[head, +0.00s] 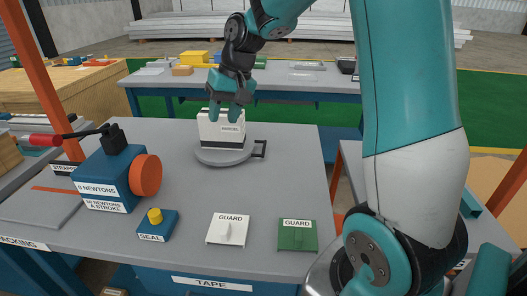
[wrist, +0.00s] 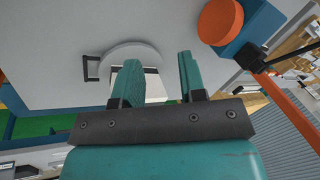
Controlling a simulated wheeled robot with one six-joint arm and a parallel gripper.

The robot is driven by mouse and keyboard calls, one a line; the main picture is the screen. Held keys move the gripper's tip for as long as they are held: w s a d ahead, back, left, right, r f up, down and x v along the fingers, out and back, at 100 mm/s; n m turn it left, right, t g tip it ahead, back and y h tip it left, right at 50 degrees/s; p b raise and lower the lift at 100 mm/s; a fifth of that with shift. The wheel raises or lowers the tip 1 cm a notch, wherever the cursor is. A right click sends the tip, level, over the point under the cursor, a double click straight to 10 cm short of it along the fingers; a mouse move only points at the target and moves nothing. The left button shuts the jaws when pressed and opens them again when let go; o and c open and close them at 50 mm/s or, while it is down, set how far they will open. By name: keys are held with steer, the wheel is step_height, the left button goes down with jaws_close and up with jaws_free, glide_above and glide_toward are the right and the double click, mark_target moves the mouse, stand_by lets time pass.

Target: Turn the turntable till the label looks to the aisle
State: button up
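The turntable (head: 215,157) is a round grey disc on the grey bench, with a dark handle (head: 260,149) at its right. A white box (head: 208,132) stands upright on it. Its label (head: 231,128), reading PARCEL, faces my head camera. My gripper (head: 224,113) is open, fingers pointing down at the box's top. In the wrist view my gripper (wrist: 157,62) has fingers well apart, with part of the box (wrist: 155,84) showing between them. The turntable (wrist: 128,50) is partly hidden there behind the left finger. I cannot tell whether the fingers touch the box.
A blue unit with an orange knob (head: 146,175) stands left on the bench. In front are a SEAL button (head: 155,218), a white GUARD plate (head: 228,230) and a green GUARD plate (head: 297,236). Bench right of the turntable is clear. Another table (head: 300,84) stands behind.

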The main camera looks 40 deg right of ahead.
steer(key=w+d+f+m, duration=0.2)
steer(key=d, duration=0.5)
steer(key=w+d+f+m, duration=0.1)
steer(key=w+d+m, duration=0.15)
steer(key=d, duration=0.55)
steer(key=m+b, duration=0.1)
steer(key=m, duration=0.1)
glide_toward(264, 150)
steer(key=shift+t+h, duration=0.3)
steer(key=shift+t, duration=0.1)
steer(key=x, duration=0.8)
steer(key=shift+s+a+f, duration=0.2)
steer(key=shift+s, duration=0.05)
jaws_close()
